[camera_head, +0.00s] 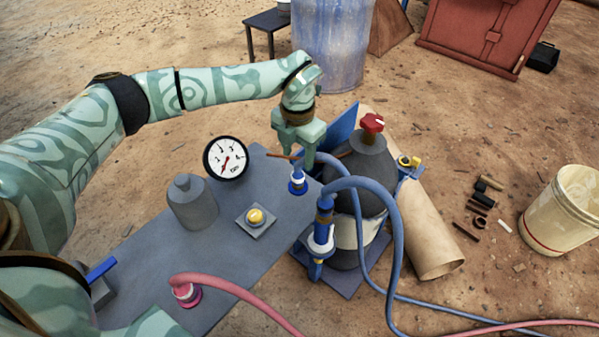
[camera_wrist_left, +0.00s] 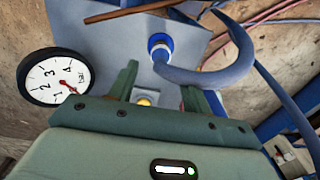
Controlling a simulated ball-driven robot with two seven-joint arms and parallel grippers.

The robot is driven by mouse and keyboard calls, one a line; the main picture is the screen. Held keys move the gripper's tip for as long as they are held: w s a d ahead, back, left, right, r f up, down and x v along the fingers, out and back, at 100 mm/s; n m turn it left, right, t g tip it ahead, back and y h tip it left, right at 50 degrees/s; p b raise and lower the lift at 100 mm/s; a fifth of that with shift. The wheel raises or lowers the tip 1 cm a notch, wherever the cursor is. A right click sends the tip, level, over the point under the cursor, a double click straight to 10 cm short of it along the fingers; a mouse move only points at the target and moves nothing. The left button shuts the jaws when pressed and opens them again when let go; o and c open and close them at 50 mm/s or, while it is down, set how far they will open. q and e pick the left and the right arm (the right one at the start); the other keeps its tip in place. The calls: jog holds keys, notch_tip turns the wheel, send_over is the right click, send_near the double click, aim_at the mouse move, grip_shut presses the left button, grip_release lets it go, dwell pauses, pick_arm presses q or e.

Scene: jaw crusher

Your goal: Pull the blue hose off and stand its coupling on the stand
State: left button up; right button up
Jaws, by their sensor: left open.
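One blue hose coupling (camera_head: 298,182), with a white ring, is upright on the grey panel (camera_head: 140,245). It also shows in the left wrist view (camera_wrist_left: 160,46), beyond my fingertips. A blue hose (camera_head: 359,250) bends away from it to the right. A second blue-and-white coupling (camera_head: 321,236) with a looping blue hose (camera_head: 397,245) is upright at the panel's right side; I cannot tell whether it sits on the stand. My left gripper (camera_head: 297,150) is open and empty, just above and behind the first coupling. It shows in the left wrist view (camera_wrist_left: 160,82). My right gripper is not in view.
A gauge (camera_head: 226,158), a grey bottle-shaped part (camera_head: 192,203), a yellow button (camera_head: 256,216) and a pink hose (camera_head: 235,290) are on the panel. A dark cylinder with a red knob (camera_head: 371,123) stands close right. A thin brown rod (camera_head: 279,156) lies near my fingers.

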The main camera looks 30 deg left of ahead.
aim_at(298, 169)
pick_arm(q)
jog(key=shift+s+r, duration=0.1)
jog(key=shift+r, duration=0.2)
jog(key=shift+f+b, duration=0.4)
jog(key=shift+f, duration=0.25)
notch_tip(298, 169, down, 5)
jog(key=b, duration=0.3)
jog(key=shift+b, duration=0.35)
jog(key=shift+f, duration=1.45)
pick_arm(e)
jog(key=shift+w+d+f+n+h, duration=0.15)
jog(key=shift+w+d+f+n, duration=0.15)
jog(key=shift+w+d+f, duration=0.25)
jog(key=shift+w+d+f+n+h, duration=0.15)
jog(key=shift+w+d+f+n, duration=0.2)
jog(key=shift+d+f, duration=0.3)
pick_arm(q)
jog(key=shift+r+p, duration=0.1)
jog(key=shift+p, duration=0.25)
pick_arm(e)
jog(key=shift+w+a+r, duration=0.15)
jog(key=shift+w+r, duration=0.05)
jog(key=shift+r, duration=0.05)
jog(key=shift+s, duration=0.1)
pick_arm(q)
jog(key=shift+p, duration=0.35)
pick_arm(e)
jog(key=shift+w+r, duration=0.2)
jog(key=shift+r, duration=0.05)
